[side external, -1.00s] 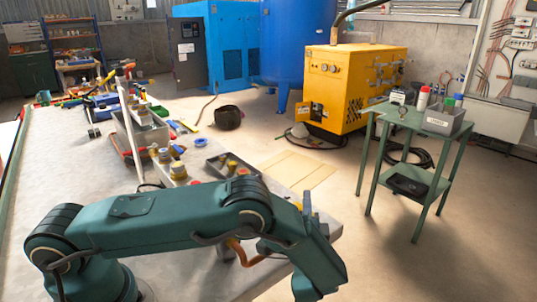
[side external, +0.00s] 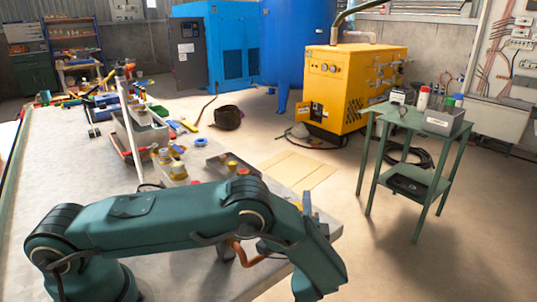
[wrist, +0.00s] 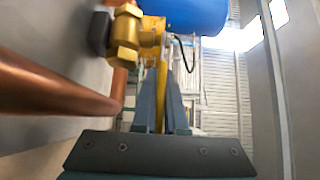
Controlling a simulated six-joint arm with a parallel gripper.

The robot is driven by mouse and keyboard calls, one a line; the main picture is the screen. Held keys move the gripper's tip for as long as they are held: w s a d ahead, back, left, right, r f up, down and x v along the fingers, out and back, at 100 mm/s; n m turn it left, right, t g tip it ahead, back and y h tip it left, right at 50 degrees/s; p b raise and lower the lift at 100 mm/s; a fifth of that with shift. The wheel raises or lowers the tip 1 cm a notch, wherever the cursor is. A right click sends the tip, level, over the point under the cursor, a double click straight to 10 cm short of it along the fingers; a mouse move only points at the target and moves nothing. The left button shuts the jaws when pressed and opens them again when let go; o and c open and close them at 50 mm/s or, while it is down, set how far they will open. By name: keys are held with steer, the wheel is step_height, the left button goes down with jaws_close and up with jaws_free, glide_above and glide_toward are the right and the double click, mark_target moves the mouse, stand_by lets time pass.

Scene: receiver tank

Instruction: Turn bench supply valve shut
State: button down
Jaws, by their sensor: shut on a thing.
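The bench supply valve is a brass body (wrist: 126,38) at the upper left of the wrist view, with a yellow lever (wrist: 161,95) running down from it. My gripper (wrist: 161,92) has its two grey fingers on either side of the lever, shut on it. The lever lies roughly in line with the fingers.
A copper pipe (wrist: 50,85) runs close by on the left in the wrist view. The grey bench (side external: 75,185) carries trays and brass fittings behind my arm. A green trolley (side external: 410,120) stands right, with open floor between. A yellow machine (side external: 345,85) stands behind.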

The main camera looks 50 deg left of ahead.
steer(key=shift+g, duration=0.3)
steer(key=shift+w+a+n+g+y, duration=0.15)
steer(key=shift+w+n+g+y, duration=0.1)
steer(key=shift+n+g+y, duration=0.4)
steer(key=shift+w+a+n+g+y, duration=0.1)
steer(key=shift+w+n+g+y, duration=0.1)
steer(key=shift+n+g+y, duration=0.4)
steer(key=shift+a+n+g, duration=0.1)
steer(key=shift+n+g, duration=0.15)
steer(key=shift+g, duration=0.1)
steer(key=c, duration=1)
jaws_free()
steer(key=shift+o, duration=0.2)
steer(key=shift+v, duration=2.55)
